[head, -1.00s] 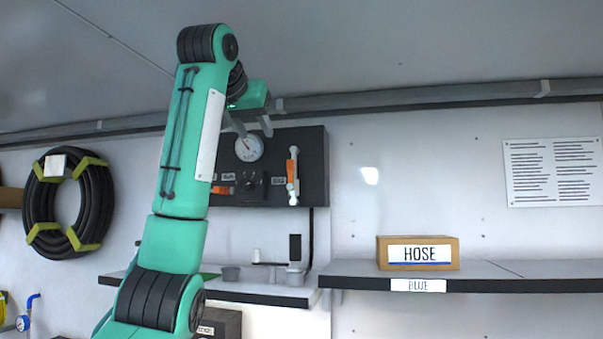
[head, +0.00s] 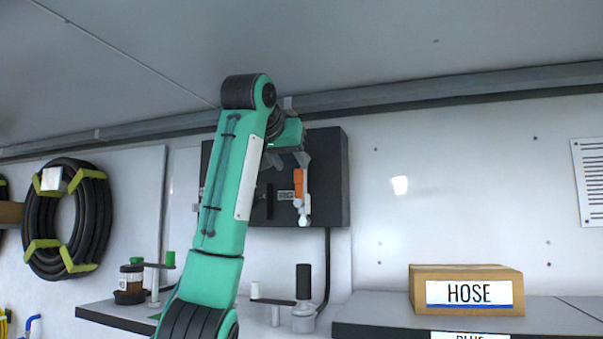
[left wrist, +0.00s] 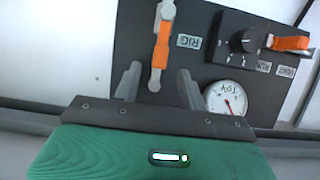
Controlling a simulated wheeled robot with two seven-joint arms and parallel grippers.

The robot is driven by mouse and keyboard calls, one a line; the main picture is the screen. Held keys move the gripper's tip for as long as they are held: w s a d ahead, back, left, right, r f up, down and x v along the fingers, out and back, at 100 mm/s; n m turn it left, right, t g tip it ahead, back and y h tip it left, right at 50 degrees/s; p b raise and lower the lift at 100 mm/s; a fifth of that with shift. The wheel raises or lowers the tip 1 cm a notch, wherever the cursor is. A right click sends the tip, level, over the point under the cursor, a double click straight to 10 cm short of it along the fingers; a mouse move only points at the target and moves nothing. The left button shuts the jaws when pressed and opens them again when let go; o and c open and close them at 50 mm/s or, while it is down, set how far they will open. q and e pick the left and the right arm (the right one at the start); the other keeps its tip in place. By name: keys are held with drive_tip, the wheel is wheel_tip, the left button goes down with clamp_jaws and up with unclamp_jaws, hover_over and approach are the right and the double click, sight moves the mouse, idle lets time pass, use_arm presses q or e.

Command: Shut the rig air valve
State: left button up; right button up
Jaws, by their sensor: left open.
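The rig air valve has an orange lever (head: 298,183) and a pale body (head: 305,214) on the right part of a dark panel (head: 335,190). In the left wrist view, which is upside down, the lever (left wrist: 162,45) lies lengthwise along the valve body beside the RIG label (left wrist: 188,41). My left gripper (head: 290,159) is at the top of the valve in the head view. It is open in the left wrist view (left wrist: 157,85), with the valve's near end between its fingertips. Contact cannot be told. My right gripper is out of view.
The panel also carries a gauge (left wrist: 226,98), a black knob (left wrist: 248,40) and a second orange lever (left wrist: 288,43). Below stand a shelf with a black-handled item (head: 303,290) and a HOSE box (head: 467,290). A coiled hose (head: 68,218) hangs at left.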

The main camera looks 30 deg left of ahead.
sight(298, 175)
use_arm(q)
drive_tip(key=p+x, duration=0.3)
drive_tip(key=x, duration=0.4)
drive_tip(key=shift+w+a+r, duration=0.1)
drive_tip(key=shift+w+a, duration=0.05)
drive_tip(key=shift+w, duration=0.25)
drive_tip(key=shift+w+a+f+p, duration=0.1)
drive_tip(key=shift+w+f+p, duration=0.1)
drive_tip(key=shift+f+p, duration=0.1)
drive_tip(key=shift+w+a+f, duration=0.1)
drive_tip(key=shift+w+f, duration=0.1)
drive_tip(key=shift+w, duration=0.1)
drive_tip(key=c, duration=0.9)
clamp_jaws()
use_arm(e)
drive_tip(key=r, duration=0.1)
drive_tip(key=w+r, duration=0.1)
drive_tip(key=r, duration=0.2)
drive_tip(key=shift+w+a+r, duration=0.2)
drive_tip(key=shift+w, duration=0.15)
